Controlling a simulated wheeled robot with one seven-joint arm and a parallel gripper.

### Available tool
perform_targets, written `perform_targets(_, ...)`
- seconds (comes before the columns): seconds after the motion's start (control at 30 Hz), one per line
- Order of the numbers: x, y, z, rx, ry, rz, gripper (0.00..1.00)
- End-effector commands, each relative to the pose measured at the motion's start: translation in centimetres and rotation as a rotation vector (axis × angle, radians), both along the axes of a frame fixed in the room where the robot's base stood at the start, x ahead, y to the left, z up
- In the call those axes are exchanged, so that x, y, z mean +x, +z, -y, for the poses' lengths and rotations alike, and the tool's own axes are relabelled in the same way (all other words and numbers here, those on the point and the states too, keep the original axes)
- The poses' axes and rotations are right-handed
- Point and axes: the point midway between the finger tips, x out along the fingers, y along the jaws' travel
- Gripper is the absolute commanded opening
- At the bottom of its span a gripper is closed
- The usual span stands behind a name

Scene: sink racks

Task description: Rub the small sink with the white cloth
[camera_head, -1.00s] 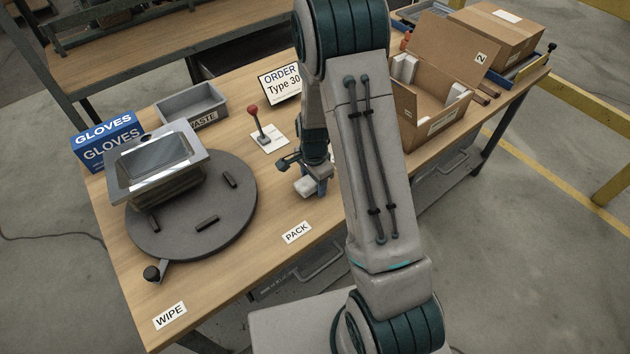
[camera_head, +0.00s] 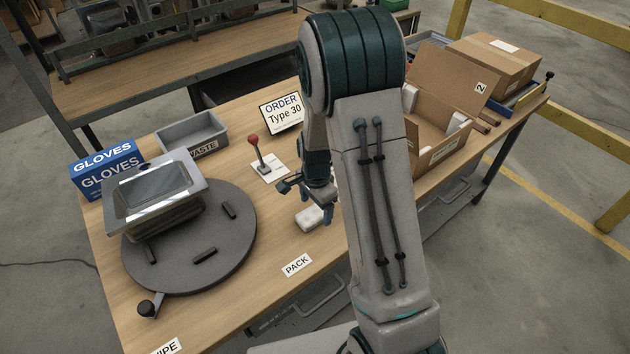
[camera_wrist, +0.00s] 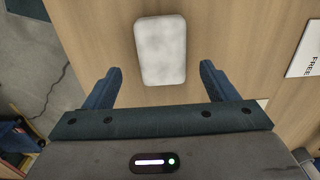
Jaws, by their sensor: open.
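The small sink (camera_head: 115,190) is a steel basin with a wide rim, sitting tilted on the dark round turntable (camera_head: 232,258) at the left of the table. The white cloth (camera_head: 309,218) is a folded pad lying on the wooden table right of the turntable. In the wrist view the white cloth (camera_wrist: 160,50) lies just beyond and between the fingertips. My gripper (camera_wrist: 160,72) is open and empty, its blue fingers apart on either side of the cloth's near end. In the head view my gripper (camera_head: 318,204) is partly hidden by my arm.
A red-knobbed lever (camera_head: 258,152) stands behind the cloth, near the grey WASTE bin (camera_head: 190,132). A blue GLOVES box (camera_head: 104,165) stands behind the sink. An open cardboard box (camera_head: 440,135) is at the right. Bare table lies around the PACK label (camera_head: 297,265).

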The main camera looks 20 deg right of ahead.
Motion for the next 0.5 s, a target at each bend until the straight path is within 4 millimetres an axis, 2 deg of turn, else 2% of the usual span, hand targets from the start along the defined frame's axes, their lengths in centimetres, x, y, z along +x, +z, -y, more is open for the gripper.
perform_targets(0.03, 0.2, 1.2, -0.2, 0.001, 0.003, 0.009, 0.79)
perform_targets(0.3, 0.3, 6.7, -0.2, 0.002, 0.002, 0.025, 0.79)
perform_targets(0.5, 0.3, 9.6, -0.3, 0.002, 0.001, 0.031, 0.79)
